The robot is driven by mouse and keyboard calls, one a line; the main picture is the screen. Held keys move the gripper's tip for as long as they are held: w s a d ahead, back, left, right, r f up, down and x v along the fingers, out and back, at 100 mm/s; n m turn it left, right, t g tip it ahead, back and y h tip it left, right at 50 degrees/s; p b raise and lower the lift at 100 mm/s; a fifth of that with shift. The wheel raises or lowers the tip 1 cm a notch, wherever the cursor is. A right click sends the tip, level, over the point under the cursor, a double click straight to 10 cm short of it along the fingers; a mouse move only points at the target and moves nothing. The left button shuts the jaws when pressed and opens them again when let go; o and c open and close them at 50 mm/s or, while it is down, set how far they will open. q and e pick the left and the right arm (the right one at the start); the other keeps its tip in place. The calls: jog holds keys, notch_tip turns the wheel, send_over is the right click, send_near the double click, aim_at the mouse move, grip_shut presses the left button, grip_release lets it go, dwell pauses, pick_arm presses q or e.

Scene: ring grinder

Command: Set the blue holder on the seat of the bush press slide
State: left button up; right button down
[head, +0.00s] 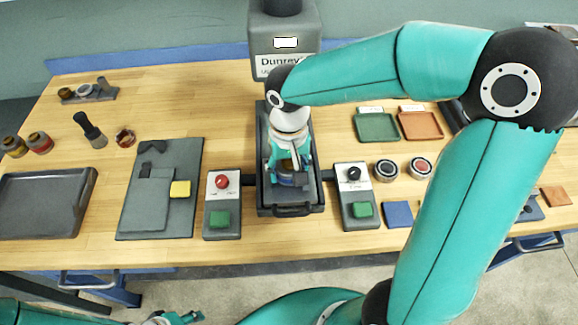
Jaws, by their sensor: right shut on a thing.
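My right gripper (288,168) points down over the bush press slide (306,199), in the middle of the bench under the grey press head (284,50). It is shut on the blue holder (288,181), which is small and partly hidden by the fingers. The holder is over or on the slide's middle; I cannot tell whether it touches the seat, which is hidden beneath. My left gripper (178,318) shows at the bottom edge, off the bench front and away from the slide; its finger opening is unclear.
Control boxes with a red knob (221,181) and a black knob (353,173) flank the slide closely. A grey board (188,158) with a yellow block (180,189) lies left. Two round tins (386,170) and a blue square (398,214) lie right. Bare wood shows along the bench front.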

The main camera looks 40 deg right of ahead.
jog(key=shift+c, duration=1.1)
grip_release()
jog(key=shift+r, duration=0.1)
jog(key=shift+r+p, duration=3.1)
jog(key=shift+r, duration=0.85)
jog(key=shift+s, duration=0.15)
